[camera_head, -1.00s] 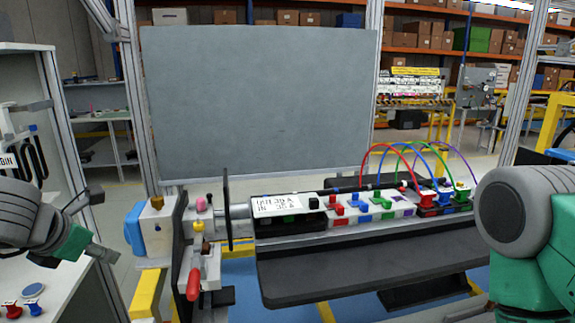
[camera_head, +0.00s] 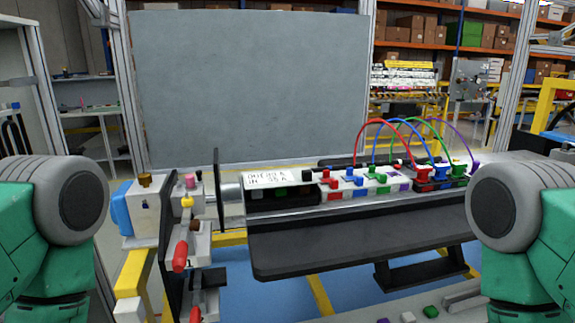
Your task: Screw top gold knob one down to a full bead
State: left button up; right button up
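A brownish-gold knob (camera_head: 145,181) stands on top of the pale block at the left end of the dashboard module. A smaller gold knob (camera_head: 187,202) sits just right of and below it, under a pink knob (camera_head: 190,181). I cannot tell which gold knob is number one, and no bead can be made out at this size. Neither of my grippers is in view. Only upper parts of my left and right arms show at the picture's left and right edges, apart from the knobs.
A red-handled lever (camera_head: 180,256) hangs below the knobs. A thin dark upright plate (camera_head: 216,200) stands to their right. Beyond it runs a row of coloured connectors (camera_head: 355,183) with looped cables over a black shelf (camera_head: 350,250). A large grey panel (camera_head: 245,90) stands behind.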

aim_at(145, 178)
jog(key=k+l+z, duration=0.15)
jog(key=z, duration=0.15)
jog(key=k+l+z, duration=0.1)
jog(key=l+z, duration=0.15)
jog(key=u, duration=1.5)
